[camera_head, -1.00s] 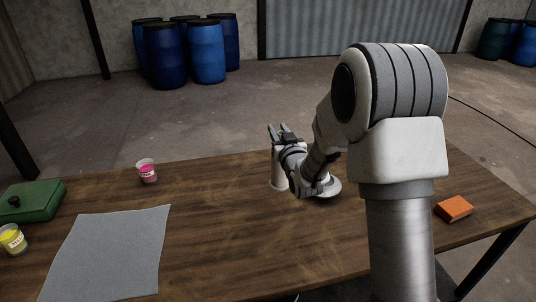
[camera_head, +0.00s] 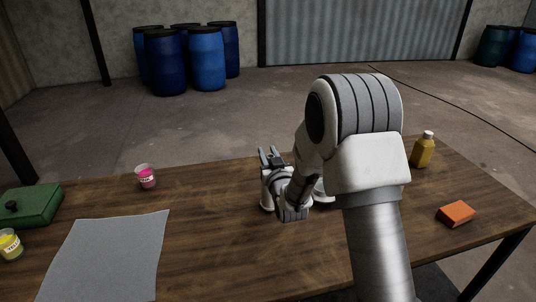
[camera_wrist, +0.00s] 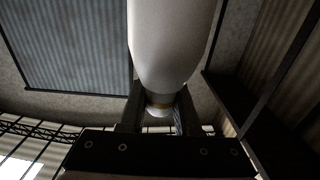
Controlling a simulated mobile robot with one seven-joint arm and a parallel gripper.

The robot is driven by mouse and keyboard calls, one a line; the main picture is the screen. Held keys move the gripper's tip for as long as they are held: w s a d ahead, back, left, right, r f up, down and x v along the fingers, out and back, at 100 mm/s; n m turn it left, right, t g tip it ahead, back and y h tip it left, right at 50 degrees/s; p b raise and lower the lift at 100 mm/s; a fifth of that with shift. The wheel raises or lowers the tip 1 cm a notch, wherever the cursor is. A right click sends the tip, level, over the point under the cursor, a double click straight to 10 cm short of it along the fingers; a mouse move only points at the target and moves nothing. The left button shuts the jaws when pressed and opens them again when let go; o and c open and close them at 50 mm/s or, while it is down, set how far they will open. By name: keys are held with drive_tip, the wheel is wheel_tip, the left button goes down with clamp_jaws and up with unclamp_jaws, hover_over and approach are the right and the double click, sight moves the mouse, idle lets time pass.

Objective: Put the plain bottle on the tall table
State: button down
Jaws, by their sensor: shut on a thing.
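My gripper (camera_head: 270,157) is in front of me, over the middle of the wooden table. It is shut on a plain white bottle (camera_wrist: 175,45), with the neck between the fingers in the wrist view. No label shows on the side of it that I see.
An amber bottle with a white cap (camera_head: 423,150) and an orange block (camera_head: 456,213) are at the right. A pink-labelled cup (camera_head: 146,176), yellow-labelled cup (camera_head: 10,244), green box (camera_head: 32,205) and grey sheet (camera_head: 105,255) are at the left. A white round thing (camera_head: 323,191) is partly hidden.

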drive_tip(key=c, duration=0.6)
unclamp_jaws()
